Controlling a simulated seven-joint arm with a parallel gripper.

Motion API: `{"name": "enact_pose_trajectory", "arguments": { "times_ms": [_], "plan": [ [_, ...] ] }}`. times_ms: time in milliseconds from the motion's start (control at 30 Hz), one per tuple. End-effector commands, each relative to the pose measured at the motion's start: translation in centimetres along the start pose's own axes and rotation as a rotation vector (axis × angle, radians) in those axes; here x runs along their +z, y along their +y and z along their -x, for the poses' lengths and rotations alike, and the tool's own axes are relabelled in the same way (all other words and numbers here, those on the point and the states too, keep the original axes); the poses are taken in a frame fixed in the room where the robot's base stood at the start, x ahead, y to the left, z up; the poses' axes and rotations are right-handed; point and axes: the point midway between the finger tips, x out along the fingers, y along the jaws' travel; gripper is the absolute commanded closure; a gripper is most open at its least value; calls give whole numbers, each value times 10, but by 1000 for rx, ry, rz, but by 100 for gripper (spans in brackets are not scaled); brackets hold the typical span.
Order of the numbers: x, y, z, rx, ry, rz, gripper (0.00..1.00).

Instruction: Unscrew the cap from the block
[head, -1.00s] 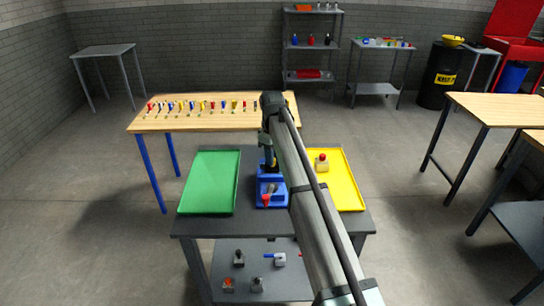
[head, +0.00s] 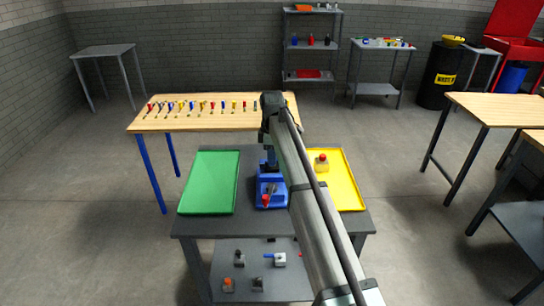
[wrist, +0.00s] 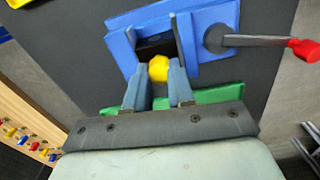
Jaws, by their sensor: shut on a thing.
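A yellow cap (wrist: 158,68) sits at the dark block (wrist: 157,45), which is held between the jaws of a blue vise (wrist: 120,44). The vise (head: 264,187) stands on the dark table between two trays. My gripper (wrist: 160,72) is shut on the yellow cap, one finger on each side of it. The fingers hide part of the block and vise jaws. In the head view my gripper (head: 270,157) is over the vise, and my arm hides the cap there.
The vise's red-ended handle (wrist: 303,50) sticks out to the right in the wrist view. A green tray (head: 210,183) lies left of the vise. A yellow tray (head: 347,186) lies right, holding a red-capped block (head: 321,163). A wooden bench (head: 210,116) with several tools stands behind.

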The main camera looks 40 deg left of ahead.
Motion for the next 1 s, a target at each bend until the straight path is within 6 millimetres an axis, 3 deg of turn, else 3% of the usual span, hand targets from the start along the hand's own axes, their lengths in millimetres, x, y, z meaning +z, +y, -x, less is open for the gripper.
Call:
{"name": "enact_pose_trajectory", "arguments": {
  "times_ms": [367,800,1000],
  "plan": [
    [0,0,0,0,0,25,100],
    [0,0,0,0,0,408,100],
    [0,0,0,0,0,465,100]
  ]
}}
